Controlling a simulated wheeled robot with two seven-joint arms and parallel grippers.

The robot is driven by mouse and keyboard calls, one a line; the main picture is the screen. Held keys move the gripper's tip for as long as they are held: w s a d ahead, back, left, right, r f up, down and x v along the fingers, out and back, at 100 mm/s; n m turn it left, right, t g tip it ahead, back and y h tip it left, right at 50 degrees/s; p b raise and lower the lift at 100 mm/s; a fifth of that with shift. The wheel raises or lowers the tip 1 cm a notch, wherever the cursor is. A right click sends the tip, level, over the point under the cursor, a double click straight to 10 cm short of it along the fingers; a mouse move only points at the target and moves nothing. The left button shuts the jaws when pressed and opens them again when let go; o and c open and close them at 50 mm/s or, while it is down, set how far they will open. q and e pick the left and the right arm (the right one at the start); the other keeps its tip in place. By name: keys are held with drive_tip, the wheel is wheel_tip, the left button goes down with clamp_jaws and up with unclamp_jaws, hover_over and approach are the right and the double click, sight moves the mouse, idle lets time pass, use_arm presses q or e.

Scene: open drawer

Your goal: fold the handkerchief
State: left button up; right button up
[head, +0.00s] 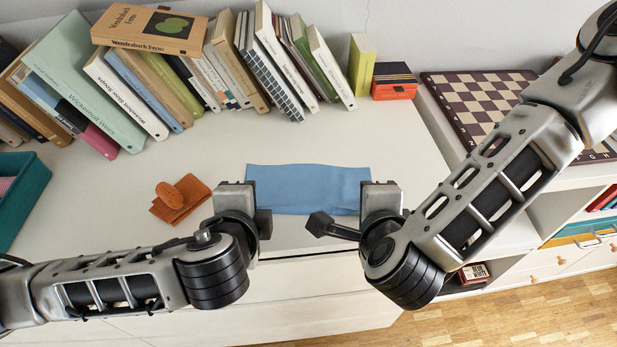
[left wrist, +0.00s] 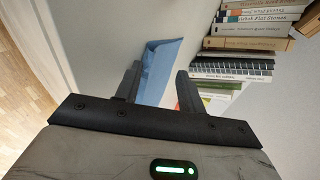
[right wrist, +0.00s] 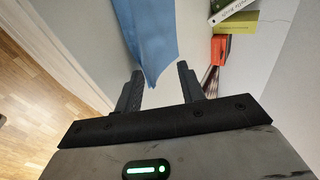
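The handkerchief (head: 308,188) is a blue cloth lying as a wide strip on the white top near its front edge; I cannot tell whether it has layers. My left gripper (head: 238,190) is at its left end and my right gripper (head: 380,190) at its right end. In the left wrist view the handkerchief (left wrist: 158,62) shows beyond and between two separated fingers (left wrist: 158,84). In the right wrist view the handkerchief (right wrist: 150,38) comes down toward the gap between two separated fingers (right wrist: 159,82). In the head view the fingertips are mostly hidden; contact with the cloth is unclear.
A row of books (head: 190,85) stands along the back, with an orange box (head: 394,86) at its right end. A brown folded item with an orange oval object (head: 180,198) lies left. A teal bin (head: 22,195) and a chessboard (head: 480,100) are at the sides. Bare top lies behind the handkerchief.

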use_arm(q)
wheel_tip(320, 180, up, 9)
drive_tip(key=s, duration=0.2)
use_arm(e)
wheel_tip(320, 180, up, 9)
drive_tip(key=s, duration=0.2)
